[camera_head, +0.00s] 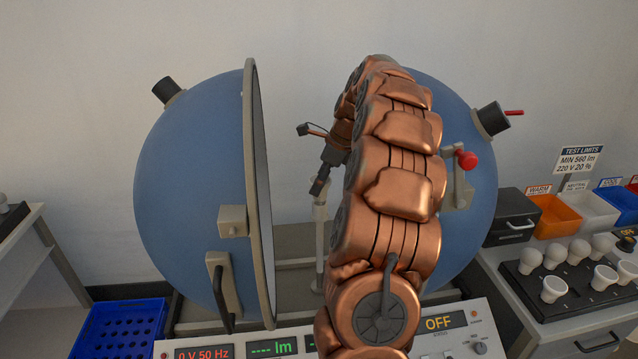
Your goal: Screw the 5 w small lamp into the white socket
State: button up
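My copper arm reaches up and over into the open blue sphere. My gripper (319,184) is small and dark at its end, pointing down just above a pale post (320,235) inside the sphere. The arm hides part of the gripper, so I cannot tell whether its fingers are open or hold a lamp. The post's top, near the gripper, is too small to tell whether it is the white socket. Several white lamps (556,288) stand in a black rack (530,285) at the right; their wattage marks are not readable.
The sphere's left half (190,190) stands swung open. A control panel (440,340) reads OFF in front. A blue crate (118,328) is at lower left. Orange (556,218) and white bins stand at right beside a black drawer box (512,215). A limits sign (578,160) stands behind.

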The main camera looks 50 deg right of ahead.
jog(key=shift+n, duration=0.5)
jog(key=n+g+y, duration=0.1)
jog(key=n, duration=0.3)
jog(key=shift+g, duration=0.3)
jog(key=shift+n+g+y+p, duration=0.5)
jog(key=shift+n+g+p, duration=0.2)
jog(key=shift+n, duration=1.3)
